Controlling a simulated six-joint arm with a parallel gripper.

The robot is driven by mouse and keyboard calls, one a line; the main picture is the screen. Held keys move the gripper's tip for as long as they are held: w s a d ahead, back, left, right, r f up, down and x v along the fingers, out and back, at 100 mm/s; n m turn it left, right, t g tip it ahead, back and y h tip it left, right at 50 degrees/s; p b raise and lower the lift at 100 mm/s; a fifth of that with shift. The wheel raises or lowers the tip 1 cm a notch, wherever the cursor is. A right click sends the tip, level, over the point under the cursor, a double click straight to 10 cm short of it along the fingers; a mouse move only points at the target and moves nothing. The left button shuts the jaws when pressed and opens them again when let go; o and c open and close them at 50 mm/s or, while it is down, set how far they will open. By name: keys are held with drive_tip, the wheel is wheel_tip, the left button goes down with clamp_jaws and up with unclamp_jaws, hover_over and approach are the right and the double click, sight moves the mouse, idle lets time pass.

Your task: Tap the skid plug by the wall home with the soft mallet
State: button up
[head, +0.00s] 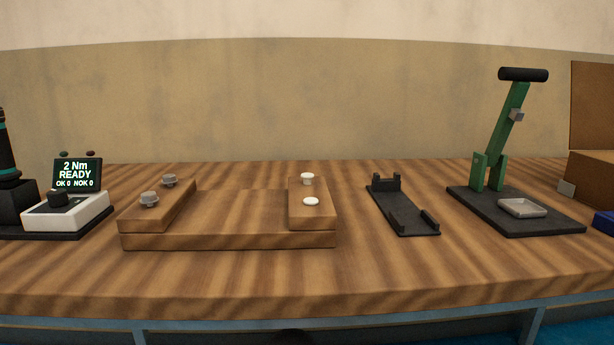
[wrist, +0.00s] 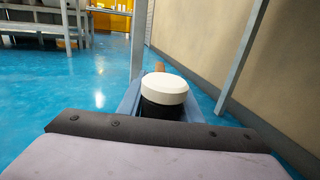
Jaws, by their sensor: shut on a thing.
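The wooden skid (head: 228,239) lies on the bench with a raised rail at each end. On its right rail, the white plug by the wall (head: 307,177) stands up a little, with its side showing. The nearer white plug (head: 311,201) sits lower, close to the wood. My gripper (wrist: 166,104) is outside the head view. In the wrist view it is shut on what looks like the soft mallet (wrist: 165,86), with a white round face over a black body. The rest of the mallet is mostly hidden. It is apart from the skid, over blue floor.
Grey knobs (head: 149,198) stand on the skid's left rail. An empty black cradle (head: 404,212) lies right of the skid. Further right is a green lever press (head: 500,140) with a grey tray (head: 522,208). A torque display unit (head: 77,174) stands left. The wall is behind.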

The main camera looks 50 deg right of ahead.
clamp_jaws()
